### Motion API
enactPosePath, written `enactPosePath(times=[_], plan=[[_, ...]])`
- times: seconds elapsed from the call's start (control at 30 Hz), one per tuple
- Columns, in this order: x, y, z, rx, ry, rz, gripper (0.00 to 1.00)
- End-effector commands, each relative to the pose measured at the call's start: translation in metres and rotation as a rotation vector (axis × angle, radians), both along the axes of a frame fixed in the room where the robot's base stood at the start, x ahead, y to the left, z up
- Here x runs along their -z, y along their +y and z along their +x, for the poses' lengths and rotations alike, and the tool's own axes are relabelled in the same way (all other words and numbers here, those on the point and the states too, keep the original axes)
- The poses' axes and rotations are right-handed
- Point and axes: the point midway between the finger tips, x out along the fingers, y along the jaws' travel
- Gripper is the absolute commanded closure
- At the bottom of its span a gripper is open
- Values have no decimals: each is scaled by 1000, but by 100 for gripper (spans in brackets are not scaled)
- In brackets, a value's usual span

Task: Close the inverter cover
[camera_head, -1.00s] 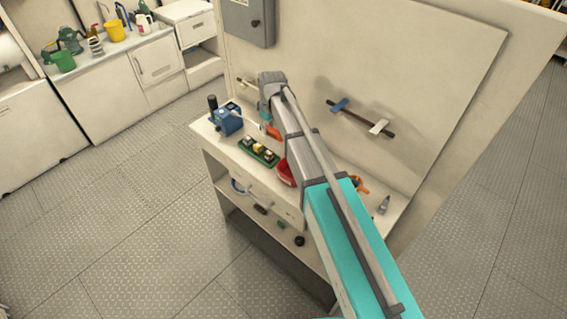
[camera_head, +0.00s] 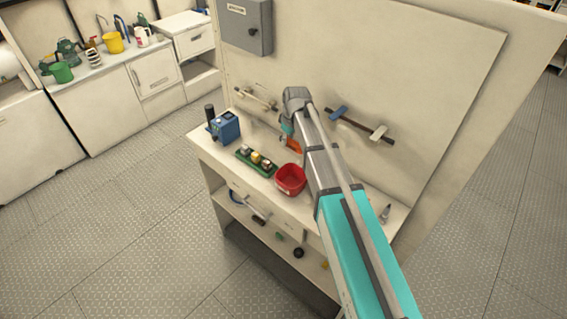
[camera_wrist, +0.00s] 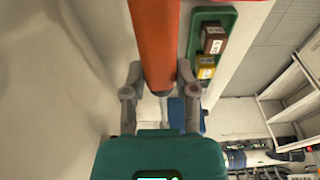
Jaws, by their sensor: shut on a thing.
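The inverter box is probably the grey box (camera_head: 246,25) with a label and a dark knob, on the upper wall panel in the head view. Its front looks shut, though I cannot tell for sure. My gripper (camera_wrist: 160,85) is shut on an orange rod-like thing (camera_wrist: 153,40) in the wrist view. The orange thing (camera_head: 293,146) also shows over the bench in the head view, below and right of the grey box and apart from it. My arm hides part of the bench behind it.
The bench (camera_head: 222,160) holds a blue device (camera_head: 225,128), a green tray (camera_head: 243,153) with small blocks and a red bin (camera_head: 291,181). A bar with blue and white ends (camera_head: 360,125) is on the wall panel. The floor (camera_head: 150,220) at left is clear.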

Motion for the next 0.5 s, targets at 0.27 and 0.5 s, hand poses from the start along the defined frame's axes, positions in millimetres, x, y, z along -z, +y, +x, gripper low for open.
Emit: enactPosePath(times=[0.27,0.5], plan=[[30,0,0,1,0,0,100],[51,-1,0,1,0,0,100]])
